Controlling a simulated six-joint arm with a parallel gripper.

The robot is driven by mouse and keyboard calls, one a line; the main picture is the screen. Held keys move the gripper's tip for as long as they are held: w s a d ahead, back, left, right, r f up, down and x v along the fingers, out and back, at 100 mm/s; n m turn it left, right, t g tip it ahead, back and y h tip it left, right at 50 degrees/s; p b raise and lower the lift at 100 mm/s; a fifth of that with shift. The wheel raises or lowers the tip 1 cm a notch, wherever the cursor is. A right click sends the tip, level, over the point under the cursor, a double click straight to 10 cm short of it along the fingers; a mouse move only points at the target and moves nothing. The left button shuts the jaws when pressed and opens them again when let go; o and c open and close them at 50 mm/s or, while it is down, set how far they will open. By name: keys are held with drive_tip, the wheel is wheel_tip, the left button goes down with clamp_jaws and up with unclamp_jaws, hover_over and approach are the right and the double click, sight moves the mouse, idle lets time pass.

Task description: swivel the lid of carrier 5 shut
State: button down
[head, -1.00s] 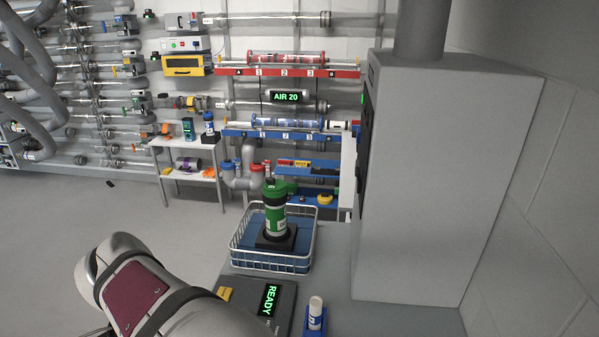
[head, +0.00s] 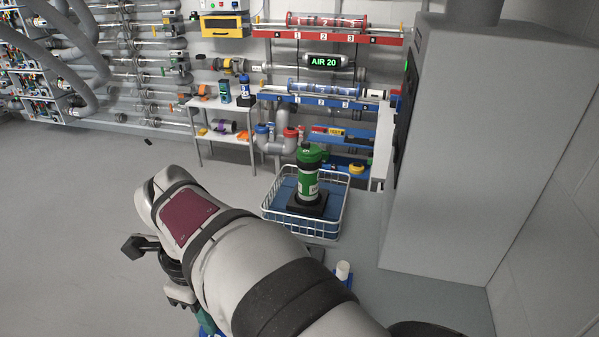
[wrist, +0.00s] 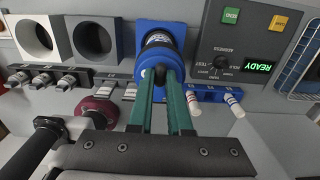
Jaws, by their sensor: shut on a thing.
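In the wrist view, a carrier with a blue end (wrist: 158,55) and a dark clear middle lies between my fingers. My gripper (wrist: 161,80) has two long teal fingers shut on a small part at the blue end. I cannot read a number on it, and its lid's exact position is unclear. In the head view, only a bit of my gripper's teal shows at the bottom edge, beside my arm. A green carrier (head: 307,182) stands upright on a black base in the wire basket, with a green piece out to its right side near the top.
The wire basket (head: 275,216) stands beside a large grey cabinet (head: 470,160). In the wrist view, a panel (wrist: 245,50) with a READY display is right of the blue end. White-capped tubes (wrist: 232,104) sit in a blue rack, and square ports (wrist: 92,40) are at left.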

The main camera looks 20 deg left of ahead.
idle(0.4)
drive_tip(key=c, duration=0.8)
unclamp_jaws()
drive_tip(key=shift+c, duration=0.2)
drive_tip(key=shift+r, duration=0.1)
wheel_tip(320, 180, up, 16)
drive_tip(key=shift+f, duration=0.2)
